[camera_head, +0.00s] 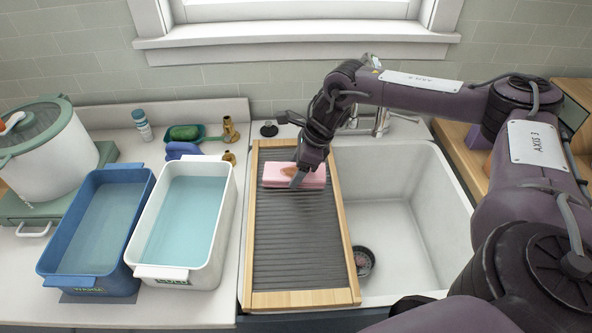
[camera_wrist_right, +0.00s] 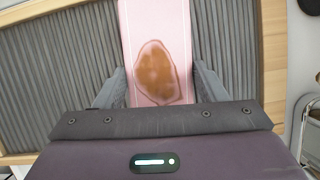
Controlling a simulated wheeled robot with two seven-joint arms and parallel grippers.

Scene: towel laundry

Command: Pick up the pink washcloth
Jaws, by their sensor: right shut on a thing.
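The pink washcloth (camera_head: 312,177) lies folded in a strip across the upper part of the dark ribbed washboard (camera_head: 300,245). It has a brown stain, which shows clearly in the right wrist view on the washcloth (camera_wrist_right: 157,30). My right gripper (camera_head: 297,180) reaches down onto the washcloth from above. In the right wrist view its two fingers (camera_wrist_right: 160,88) stand on either side of the cloth, closed against its edges around the stain. The cloth appears to rest on the board still. My left gripper is not in view.
The wooden-framed washboard sits over the left part of a white sink (camera_head: 440,235) with a drain. Left of it stand a white tub (camera_head: 222,215) and a blue tub (camera_head: 50,245), both holding water. A lidded pot (camera_head: 65,165), a green soap and a faucet stand around them.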

